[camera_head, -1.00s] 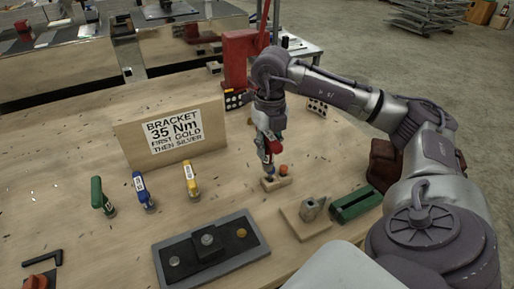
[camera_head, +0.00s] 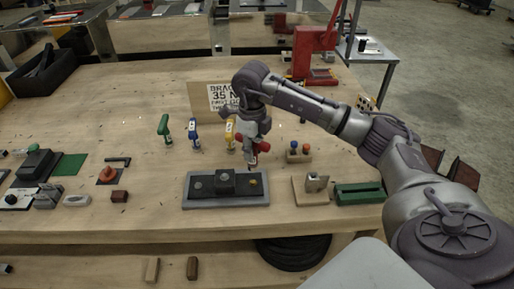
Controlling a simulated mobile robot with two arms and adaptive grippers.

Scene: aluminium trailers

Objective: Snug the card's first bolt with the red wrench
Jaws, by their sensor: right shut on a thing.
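My right gripper (camera_head: 256,130) is shut on the red wrench (camera_head: 263,147), which points down with its tip just above the right end of the dark fixture plate (camera_head: 215,202). A gold bolt (camera_head: 253,182) shows there below the tip; I cannot tell whether they touch. The plate also carries a raised block with a silver bolt (camera_head: 226,174) and another bolt (camera_head: 198,185) at its left. The card (camera_head: 222,97) is partly hidden by my right arm; "35 N" still shows. My left gripper is not in view.
Green (camera_head: 165,129), blue (camera_head: 194,133) and yellow (camera_head: 230,132) wrenches stand behind the plate. A wooden block (camera_head: 298,157) with blue and orange tops, a metal part on a wooden base (camera_head: 316,183) and a green block (camera_head: 358,193) lie right.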

